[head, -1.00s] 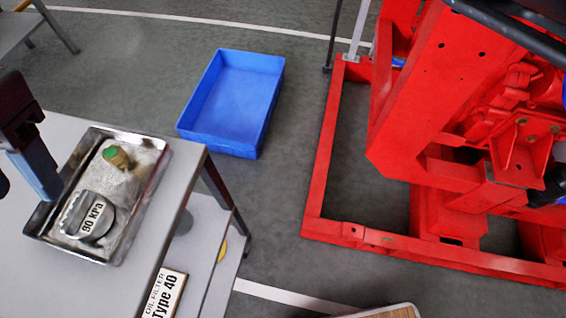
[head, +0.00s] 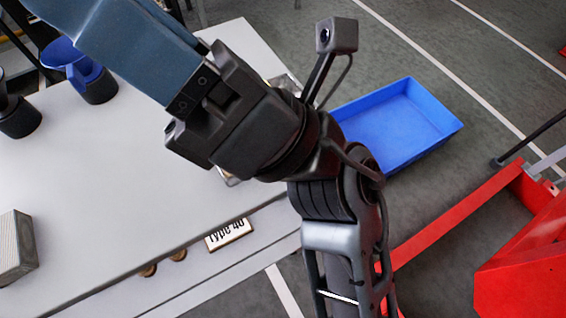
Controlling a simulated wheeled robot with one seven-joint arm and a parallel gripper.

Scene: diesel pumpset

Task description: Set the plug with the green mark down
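The plug with the green mark does not show now. The metal tray (head: 289,84) on the white table (head: 110,190) is mostly hidden behind my arm, and only bits of its rim show. My gripper (head: 115,45) is large and close to the camera at the upper left, with its blue-grey fingers pointing to the top left. Their tips run out of the picture, so I cannot tell whether they are apart or hold anything.
A blue funnel-like piece (head: 72,60) and black round pieces stand at the table's far left. A grey ridged block (head: 14,246) lies at the left edge. A Type 40 box (head: 230,234) sits on the shelf below. A blue crate (head: 400,125) and red frame (head: 450,225) are right.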

